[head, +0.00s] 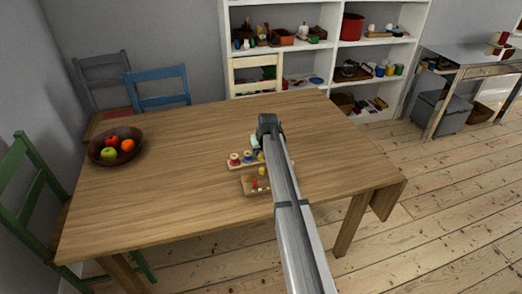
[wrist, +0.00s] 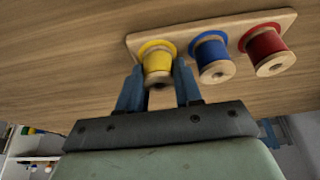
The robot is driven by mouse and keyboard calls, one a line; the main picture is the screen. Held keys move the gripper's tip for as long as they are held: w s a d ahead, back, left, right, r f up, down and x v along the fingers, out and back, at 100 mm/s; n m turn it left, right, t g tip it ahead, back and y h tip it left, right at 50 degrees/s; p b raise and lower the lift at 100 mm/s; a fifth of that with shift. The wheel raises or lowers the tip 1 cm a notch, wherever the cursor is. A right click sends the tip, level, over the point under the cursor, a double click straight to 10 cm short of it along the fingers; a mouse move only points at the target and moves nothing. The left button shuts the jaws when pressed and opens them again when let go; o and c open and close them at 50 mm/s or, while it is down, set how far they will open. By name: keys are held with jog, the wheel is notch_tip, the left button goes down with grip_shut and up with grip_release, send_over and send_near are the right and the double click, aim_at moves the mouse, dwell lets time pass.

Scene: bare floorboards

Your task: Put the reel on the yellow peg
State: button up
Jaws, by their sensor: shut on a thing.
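A pale wooden board (wrist: 186,33) carries a row of three reels in the wrist view. My gripper (wrist: 158,67) is shut on the yellow reel (wrist: 157,58), with one finger on each side. This reel is at the yellow disc (wrist: 150,44) at the board's left end. The yellow peg is hidden by the reel, and I cannot tell whether the reel sits fully down. The blue reel (wrist: 212,56) and the red reel (wrist: 264,48) stand beside it. In the head view the board (head: 234,167) is partly behind my arm.
A small wooden tray (head: 249,193) with yellow and red pieces lies in front of the board. A bowl of fruit (head: 99,154) stands at the table's left. The wooden table (head: 170,185) is otherwise mostly clear. Chairs and shelves stand beyond it.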

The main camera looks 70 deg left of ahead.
dwell(0.3)
jog(key=o, duration=1.1)
jog(key=shift+r, duration=0.1)
jog(key=shift+r, duration=3.4)
jog(key=shift+w, duration=0.1)
